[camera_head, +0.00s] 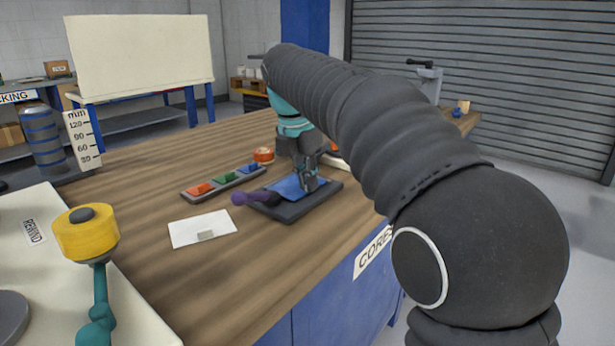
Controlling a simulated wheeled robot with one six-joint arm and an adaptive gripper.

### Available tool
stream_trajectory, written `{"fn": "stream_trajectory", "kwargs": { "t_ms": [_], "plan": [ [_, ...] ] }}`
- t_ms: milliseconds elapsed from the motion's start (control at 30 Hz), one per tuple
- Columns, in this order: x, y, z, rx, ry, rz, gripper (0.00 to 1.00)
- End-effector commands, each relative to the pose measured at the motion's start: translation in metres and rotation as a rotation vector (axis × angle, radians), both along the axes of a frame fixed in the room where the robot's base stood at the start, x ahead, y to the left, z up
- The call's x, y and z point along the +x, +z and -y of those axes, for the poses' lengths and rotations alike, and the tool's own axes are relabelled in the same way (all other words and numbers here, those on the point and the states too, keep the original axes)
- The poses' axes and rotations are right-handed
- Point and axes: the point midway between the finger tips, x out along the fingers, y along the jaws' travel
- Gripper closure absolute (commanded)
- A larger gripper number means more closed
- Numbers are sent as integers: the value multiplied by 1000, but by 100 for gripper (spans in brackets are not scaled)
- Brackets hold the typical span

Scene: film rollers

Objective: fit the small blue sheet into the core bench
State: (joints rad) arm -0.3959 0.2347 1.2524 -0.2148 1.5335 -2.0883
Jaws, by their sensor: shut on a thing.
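The blue sheet (286,188) lies flat over the dark tray (294,212) on the wooden bench top (220,262). My gripper (309,187) points down at the sheet's right part, shut on the sheet. The fingers hide the exact grip and part of the sheet. I cannot tell whether the sheet's edges sit inside the tray's rim. A purple roller-like tool (257,198) lies across the tray's left side, close to the sheet.
A grey rack with red, green and blue pieces (224,182) stands behind the tray. An orange round item (263,155) is further back. A yellow roll (86,233) stands at front left.

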Motion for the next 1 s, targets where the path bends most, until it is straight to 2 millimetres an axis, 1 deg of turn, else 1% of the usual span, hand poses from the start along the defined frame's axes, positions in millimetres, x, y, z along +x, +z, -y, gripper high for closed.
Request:
{"fn": "stream_trajectory", "kwargs": {
  "t_ms": [933,1000],
  "plan": [
    [0,-3,0,0,0,0,100],
    [0,-3,0,0,0,0,82]
  ]
}}
